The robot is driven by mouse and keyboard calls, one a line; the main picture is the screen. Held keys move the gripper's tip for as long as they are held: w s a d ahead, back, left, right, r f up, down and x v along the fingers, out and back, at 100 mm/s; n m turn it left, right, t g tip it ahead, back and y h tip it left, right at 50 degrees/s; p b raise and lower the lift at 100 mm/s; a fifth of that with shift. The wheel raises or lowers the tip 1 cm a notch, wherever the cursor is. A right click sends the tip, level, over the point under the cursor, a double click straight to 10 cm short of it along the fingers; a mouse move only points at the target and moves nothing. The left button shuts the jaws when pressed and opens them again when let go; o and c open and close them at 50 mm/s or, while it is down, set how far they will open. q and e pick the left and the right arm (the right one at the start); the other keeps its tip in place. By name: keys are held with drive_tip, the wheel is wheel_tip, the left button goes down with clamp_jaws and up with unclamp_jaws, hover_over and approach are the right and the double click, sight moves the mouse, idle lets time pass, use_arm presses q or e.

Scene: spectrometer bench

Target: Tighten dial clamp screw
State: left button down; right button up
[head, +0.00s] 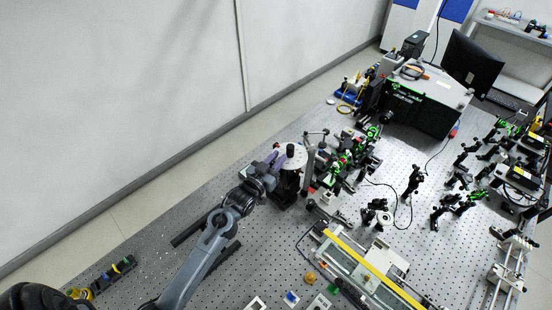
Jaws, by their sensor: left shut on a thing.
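A pale round dial (290,157) with a dark knob on top sits on a dark stand (287,186) on the perforated bench. My left arm comes in from the lower left. My left gripper (273,168) is at the left side of the dial, close beneath its edge, and is shut on a small part there, apparently the dial clamp screw. The screw itself is hidden by the gripper and too small to make out. My right gripper is not in view.
Posts and green-marked optics (352,150) crowd the right of the dial. A long rail with a yellow strip (372,268) lies at the front. A dark box (425,108) and a monitor (472,62) stand behind. The bench (215,190) left of the dial is mostly clear.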

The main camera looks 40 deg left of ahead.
use_arm(q)
drive_tip(key=m+h, duration=0.1)
drive_tip(key=h, duration=0.1)
drive_tip(key=shift+m+h, duration=0.4)
drive_tip(key=m+h, duration=0.2)
drive_tip(key=shift+d+h+b, duration=0.15)
drive_tip(key=shift+h+b, duration=0.15)
drive_tip(key=shift+h, duration=0.1)
drive_tip(key=m+g+h+b, duration=0.1)
drive_tip(key=h, duration=0.1)
drive_tip(key=m+h+b, duration=0.1)
drive_tip(key=h, duration=0.1)
drive_tip(key=shift+d+f+m+g, duration=0.2)
drive_tip(key=shift+m+g, duration=0.1)
drive_tip(key=shift+g, duration=0.1)
drive_tip(key=m+g+h+b, duration=0.1)
drive_tip(key=h+b, duration=0.1)
drive_tip(key=m+g+h+b, duration=0.2)
drive_tip(key=b, duration=0.1)
drive_tip(key=m+g+h+b, duration=0.1)
drive_tip(key=m+h+b, duration=0.1)
drive_tip(key=shift+s+d+g, duration=0.3)
drive_tip(key=shift+d+g, duration=0.05)
drive_tip(key=shift+g, duration=0.05)
drive_tip(key=shift+s+d+r+m+g+h+b, duration=0.1)
drive_tip(key=shift+r+m+g+h+b, duration=0.1)
drive_tip(key=shift+m+g+h+b, duration=0.6)
drive_tip(key=c, duration=1.1)
unclamp_jaws()
